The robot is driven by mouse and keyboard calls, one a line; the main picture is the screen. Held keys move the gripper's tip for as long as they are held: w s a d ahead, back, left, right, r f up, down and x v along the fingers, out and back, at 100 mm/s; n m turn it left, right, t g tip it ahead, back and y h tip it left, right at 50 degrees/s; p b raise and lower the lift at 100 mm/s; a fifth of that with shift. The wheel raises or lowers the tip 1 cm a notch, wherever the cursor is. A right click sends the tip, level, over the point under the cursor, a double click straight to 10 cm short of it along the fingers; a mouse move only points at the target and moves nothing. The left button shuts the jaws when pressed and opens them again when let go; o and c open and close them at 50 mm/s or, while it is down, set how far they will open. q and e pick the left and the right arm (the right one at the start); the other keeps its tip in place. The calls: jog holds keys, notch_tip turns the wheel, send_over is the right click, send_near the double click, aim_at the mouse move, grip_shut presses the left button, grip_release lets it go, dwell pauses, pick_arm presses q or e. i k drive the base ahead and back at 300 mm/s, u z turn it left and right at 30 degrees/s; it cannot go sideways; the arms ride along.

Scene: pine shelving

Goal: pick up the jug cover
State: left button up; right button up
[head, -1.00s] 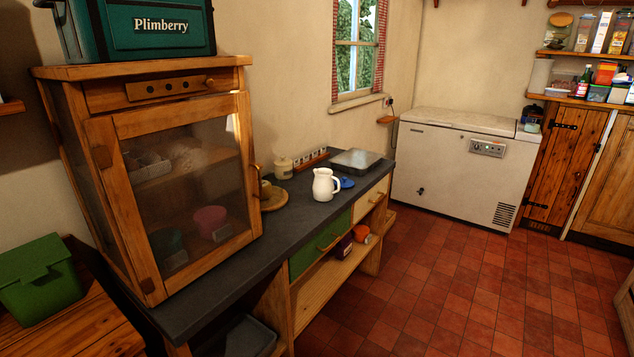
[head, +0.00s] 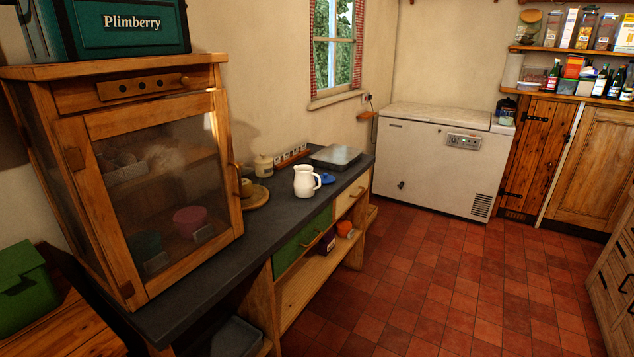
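A small blue round item (head: 328,179) lies on the dark worktop just right of and behind a white jug (head: 305,181); it may be the jug cover, but it is too small to tell. The jug stands upright with its handle to the right and partly hides the blue item's surroundings. Neither of my grippers is in view.
A glass-fronted wooden cabinet (head: 158,101) fills the near left of the dark worktop (head: 262,219). A round wooden board (head: 256,197), a cream lidded pot (head: 264,166) and a flat grey item (head: 335,156) stand near the jug. The red tiled floor (head: 430,285) in front is clear.

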aim_at(326, 178)
jog(key=z, duration=1.3)
jog(key=i, duration=2.3)
jog(key=u, duration=3.35)
